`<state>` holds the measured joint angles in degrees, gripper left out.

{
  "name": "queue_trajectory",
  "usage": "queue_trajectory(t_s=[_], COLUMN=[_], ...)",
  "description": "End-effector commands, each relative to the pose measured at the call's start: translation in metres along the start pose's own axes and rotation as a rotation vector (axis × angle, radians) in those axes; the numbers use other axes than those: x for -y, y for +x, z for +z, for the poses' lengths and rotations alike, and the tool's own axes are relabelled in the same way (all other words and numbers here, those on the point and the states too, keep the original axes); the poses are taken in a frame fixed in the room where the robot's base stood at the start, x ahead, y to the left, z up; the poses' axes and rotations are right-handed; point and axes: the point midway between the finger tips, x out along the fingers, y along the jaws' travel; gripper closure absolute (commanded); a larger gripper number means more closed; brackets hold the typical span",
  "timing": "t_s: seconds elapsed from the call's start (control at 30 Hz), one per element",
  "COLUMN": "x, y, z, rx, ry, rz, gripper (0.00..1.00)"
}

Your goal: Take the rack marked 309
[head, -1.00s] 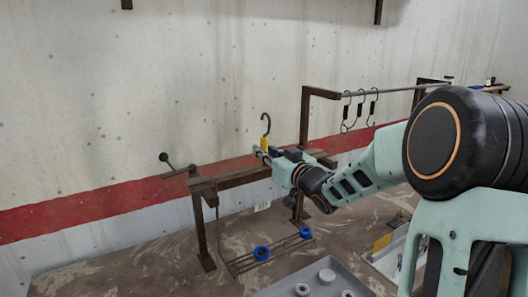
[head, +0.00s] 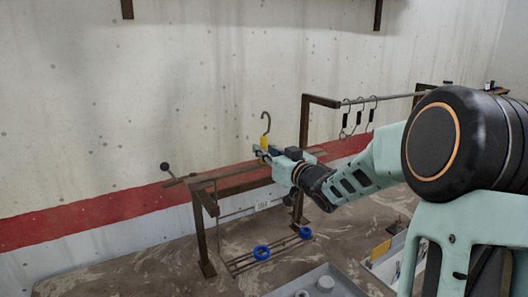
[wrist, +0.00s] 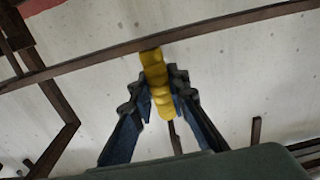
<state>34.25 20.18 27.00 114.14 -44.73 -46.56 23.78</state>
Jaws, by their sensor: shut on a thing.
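My gripper (head: 265,154) is shut on a yellow grip (head: 264,141) with a dark open hook (head: 266,122) rising above it; nothing hangs on or touches that hook. The yellow grip also shows between both fingers in the wrist view (wrist: 158,85). Below, a thin wire rack (head: 235,268) shows with two blue rings (head: 262,252) at its lower part and a small pale label (head: 262,205) above them. The label's number is too small to read. The join between grip and rack is hidden behind my gripper and a brown bar.
A brown metal stand (head: 203,240) with a bar and a ball-ended lever (head: 165,167) is close by. At right, several dark hooks (head: 345,115) hang from a rail (head: 385,97). A grey tray (head: 330,270) lies at the front.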

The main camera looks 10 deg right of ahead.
Motion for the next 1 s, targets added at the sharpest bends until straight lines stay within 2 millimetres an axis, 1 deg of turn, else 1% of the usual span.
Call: queue_trajectory(t_s=[0.03,0.37,1.0], x=[0.0,0.0,0.0], y=[0.0,-0.002,-0.049], z=[-0.004,-0.004,-0.004], rx=[-0.004,-0.004,-0.004], ry=[-0.002,-0.002,-0.003], rz=[-0.001,0.0,0.0], gripper=[1.0,1.0,1.0])
